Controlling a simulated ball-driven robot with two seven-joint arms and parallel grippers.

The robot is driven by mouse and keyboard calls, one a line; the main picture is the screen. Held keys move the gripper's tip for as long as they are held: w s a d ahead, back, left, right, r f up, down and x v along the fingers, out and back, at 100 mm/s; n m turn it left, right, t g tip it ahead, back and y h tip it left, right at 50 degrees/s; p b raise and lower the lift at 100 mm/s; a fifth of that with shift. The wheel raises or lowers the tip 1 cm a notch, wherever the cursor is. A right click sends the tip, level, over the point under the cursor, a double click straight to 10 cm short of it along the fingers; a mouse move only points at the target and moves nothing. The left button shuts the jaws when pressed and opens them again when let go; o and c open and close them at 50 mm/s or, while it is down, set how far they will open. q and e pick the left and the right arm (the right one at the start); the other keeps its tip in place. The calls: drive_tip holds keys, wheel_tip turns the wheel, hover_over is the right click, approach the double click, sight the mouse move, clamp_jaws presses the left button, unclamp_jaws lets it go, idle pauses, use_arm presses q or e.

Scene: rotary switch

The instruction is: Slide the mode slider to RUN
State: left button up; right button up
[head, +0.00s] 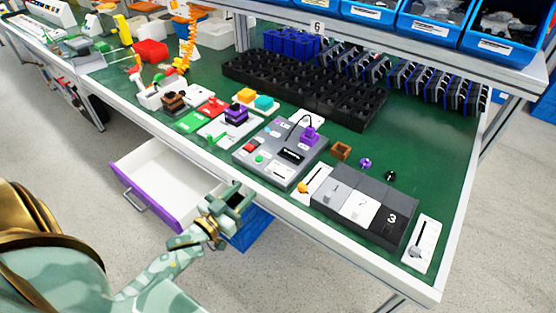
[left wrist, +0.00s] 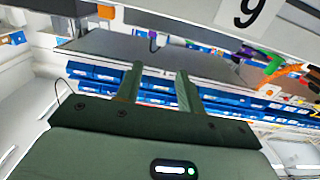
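The words MODE and RUN cannot be read at this size, so I cannot tell which slider is the mode slider. One white plate (head: 317,181) with a dark slot and an orange knob (head: 303,188) lies between the grey control box (head: 282,150) and the numbered blocks. Another white plate (head: 428,236) with a slot and a grey knob (head: 415,251) lies at the table's right front. My left gripper (head: 240,195) is in front of the table edge, below the grey box, touching neither slider. The left wrist view shows its two fingers (left wrist: 158,86) apart with nothing between them. My right gripper is out of view.
An open white drawer (head: 165,175) with a purple front sticks out below the table, left of my gripper. Numbered blocks (head: 362,206) stand between the two slider plates. Black bins (head: 310,90) fill the back. Green tabletop is bare at right.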

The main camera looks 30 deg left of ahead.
sight(268, 169)
use_arm(q)
drive_tip(key=w+b, duration=0.1)
drive_tip(key=w, duration=0.3)
drive_tip(key=w+b, duration=0.1)
drive_tip(key=w, duration=0.4)
drive_tip(key=w+d+b, duration=0.1)
drive_tip(key=w, duration=0.3)
drive_tip(key=shift+w+f, duration=0.2)
drive_tip(key=shift+w+d+r, duration=0.1)
drive_tip(key=shift+w, duration=0.6)
clamp_jaws()
